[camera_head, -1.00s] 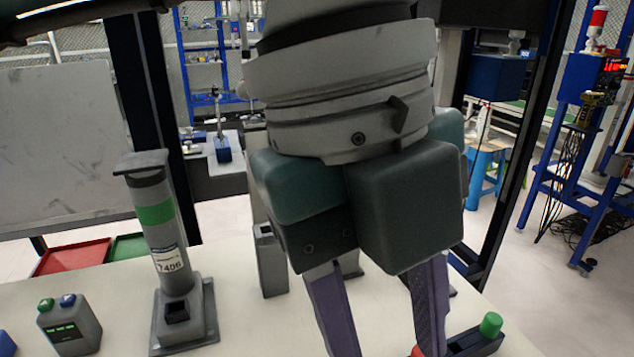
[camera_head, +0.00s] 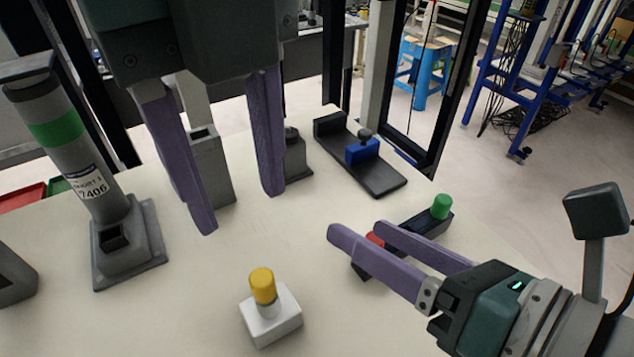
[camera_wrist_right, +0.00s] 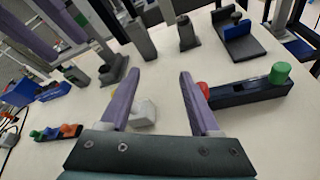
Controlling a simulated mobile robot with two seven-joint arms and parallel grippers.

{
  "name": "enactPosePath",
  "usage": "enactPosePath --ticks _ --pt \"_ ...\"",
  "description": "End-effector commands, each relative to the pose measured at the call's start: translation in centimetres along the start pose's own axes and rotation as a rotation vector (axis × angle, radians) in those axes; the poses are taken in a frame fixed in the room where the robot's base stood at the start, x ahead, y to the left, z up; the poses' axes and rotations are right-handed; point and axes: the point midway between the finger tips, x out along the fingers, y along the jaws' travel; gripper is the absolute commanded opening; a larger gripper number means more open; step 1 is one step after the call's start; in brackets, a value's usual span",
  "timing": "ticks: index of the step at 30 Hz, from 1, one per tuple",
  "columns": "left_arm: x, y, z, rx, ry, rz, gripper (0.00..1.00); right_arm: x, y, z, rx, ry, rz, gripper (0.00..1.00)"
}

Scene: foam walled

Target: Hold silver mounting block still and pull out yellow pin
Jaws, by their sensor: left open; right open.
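The silver-white mounting block (camera_head: 270,322) stands on the table at the front middle of the head view. The yellow-capped pin (camera_head: 262,285) stands upright in its top. My left gripper (camera_head: 238,211) is open, pointing down above the table, behind and above the block, and holds nothing. My right gripper (camera_head: 360,230) is open and empty, reaching in from the right, to the right of and beyond the block.
A black bar with green (camera_head: 441,207) and red (camera_head: 374,239) knobs lies close by my right fingers. A dark tray with a blue block (camera_head: 362,152) lies farther back. A grey post with a green band (camera_head: 57,132) stands left. The table's right edge is nearby.

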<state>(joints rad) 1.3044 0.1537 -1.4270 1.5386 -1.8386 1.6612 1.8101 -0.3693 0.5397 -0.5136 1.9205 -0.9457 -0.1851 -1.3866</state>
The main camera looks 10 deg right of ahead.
Motion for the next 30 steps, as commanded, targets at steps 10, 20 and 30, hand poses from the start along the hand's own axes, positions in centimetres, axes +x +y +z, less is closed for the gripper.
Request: enactPosePath --ticks 10,20,30 --pt "0.0 0.0 0.0 0.000 0.001 0.000 0.50 -1.6 2.5 -7.1 -0.631 0.174 0.332 0.63" --pt "0.0 0.0 0.0 0.000 0.000 0.000 0.50 3.0 3.9 -8.4 -0.641 0.173 0.340 0.63" --pt "0.0 0.0 0.0 0.001 0.000 0.000 0.50 6.9 4.9 -9.6 -0.637 0.175 0.337 0.63"
